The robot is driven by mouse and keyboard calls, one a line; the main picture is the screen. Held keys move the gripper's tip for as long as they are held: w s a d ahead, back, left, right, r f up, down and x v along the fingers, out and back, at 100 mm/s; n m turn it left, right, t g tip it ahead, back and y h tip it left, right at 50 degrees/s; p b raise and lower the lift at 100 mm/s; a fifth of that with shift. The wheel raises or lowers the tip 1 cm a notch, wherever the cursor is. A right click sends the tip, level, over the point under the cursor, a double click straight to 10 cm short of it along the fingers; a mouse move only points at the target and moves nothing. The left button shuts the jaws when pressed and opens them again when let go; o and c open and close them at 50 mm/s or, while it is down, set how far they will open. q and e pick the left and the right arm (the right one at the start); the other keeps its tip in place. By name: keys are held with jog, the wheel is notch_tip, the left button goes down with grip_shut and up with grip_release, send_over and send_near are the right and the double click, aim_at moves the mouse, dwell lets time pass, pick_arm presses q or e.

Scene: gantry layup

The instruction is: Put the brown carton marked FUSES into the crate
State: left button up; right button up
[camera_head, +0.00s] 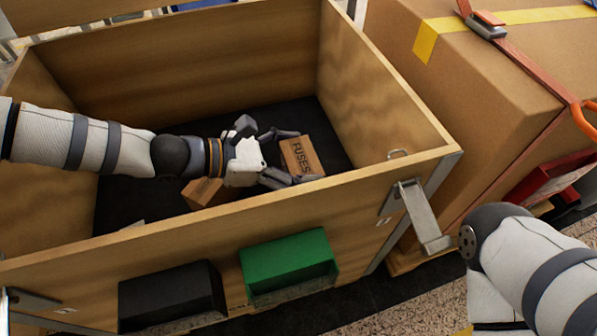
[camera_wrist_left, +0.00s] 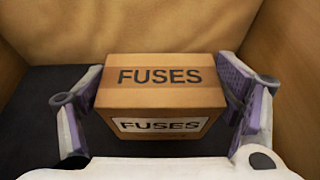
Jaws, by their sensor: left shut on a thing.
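The brown carton marked FUSES (camera_head: 301,154) is inside the wooden crate (camera_head: 394,166), near its right wall. My left gripper (camera_head: 284,157) reaches down into the crate with its fingers on either side of the carton. In the left wrist view the carton (camera_wrist_left: 160,90) sits between the two fingers of my left gripper (camera_wrist_left: 163,105), its marked top and front facing the camera. The gripper is shut on it. I cannot tell whether the carton touches the crate's dark floor (camera_head: 130,200). My right gripper is out of view; only part of my right arm shows at lower right.
Another brown box (camera_head: 205,192) lies in the crate below my left wrist, partly hidden. A black bin (camera_head: 170,297) and a green bin (camera_head: 288,263) hang on the crate's front. A large strapped carton (camera_head: 480,110) stands close at the right. The crate's left floor is mostly clear.

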aim_at(286, 170)
pick_arm(q)
notch_tip(286, 170, down, 4)
jog(key=shift+r+b, duration=0.1)
jog(key=shift+b, duration=0.75)
jog(key=shift+r, duration=0.35)
jog(key=o, duration=1.5)
jog(key=shift+f, duration=0.2)
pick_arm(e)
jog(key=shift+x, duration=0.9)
pick_arm(q)
jog(key=shift+r, duration=0.1)
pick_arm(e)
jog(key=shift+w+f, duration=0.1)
pick_arm(q)
jog(key=p+v, duration=0.3)
jog(key=v, duration=0.9)
jog(key=shift+r+p, duration=0.1)
jog(key=shift+p, duration=0.25)
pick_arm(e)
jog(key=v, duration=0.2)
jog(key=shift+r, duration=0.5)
